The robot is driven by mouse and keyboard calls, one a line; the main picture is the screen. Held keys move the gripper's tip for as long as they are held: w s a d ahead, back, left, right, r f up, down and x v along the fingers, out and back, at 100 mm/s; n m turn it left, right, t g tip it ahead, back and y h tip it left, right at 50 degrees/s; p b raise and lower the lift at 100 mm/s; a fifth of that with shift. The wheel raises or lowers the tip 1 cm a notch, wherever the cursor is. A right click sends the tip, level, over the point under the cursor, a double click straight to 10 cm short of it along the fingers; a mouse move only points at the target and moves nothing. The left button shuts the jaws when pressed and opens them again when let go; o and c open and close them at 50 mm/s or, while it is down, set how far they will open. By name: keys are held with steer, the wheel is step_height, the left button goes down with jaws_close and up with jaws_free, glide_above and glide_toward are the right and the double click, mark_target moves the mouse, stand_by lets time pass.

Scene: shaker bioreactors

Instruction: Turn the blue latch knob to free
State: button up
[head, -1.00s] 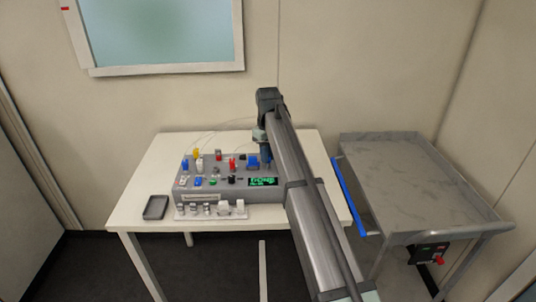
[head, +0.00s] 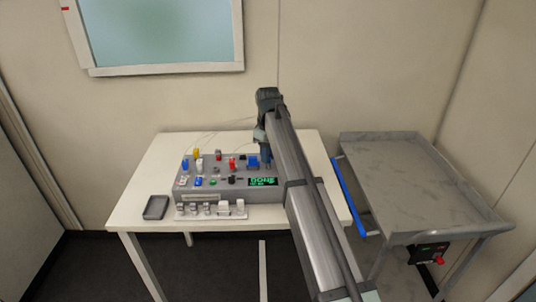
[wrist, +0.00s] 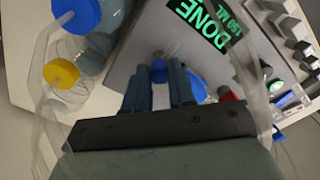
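In the wrist view a small round blue knob (wrist: 159,72) shows between the two fingertips of my gripper (wrist: 160,80). The fingers stand apart, and the knob about fills the gap. I cannot tell whether they press on it. In the head view my gripper (head: 265,155) points down at the right back part of the grey control box (head: 215,188). The arm hides part of that side. A larger blue block (head: 252,162) is just left of the gripper. The box's display (head: 263,182) shows green text; in the wrist view (wrist: 200,22) it reads DONE.
A bottle with a yellow cap (wrist: 61,73) and one with a blue cap (wrist: 78,13) are close by in the wrist view. A dark tray (head: 156,207) lies at the white table's left. A grey cart (head: 420,185) stands right.

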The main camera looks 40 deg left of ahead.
steer(key=o, duration=0.4)
step_height(320, 180, up, 14)
stand_by(0.7)
steer(key=shift+f, duration=0.15)
stand_by(0.3)
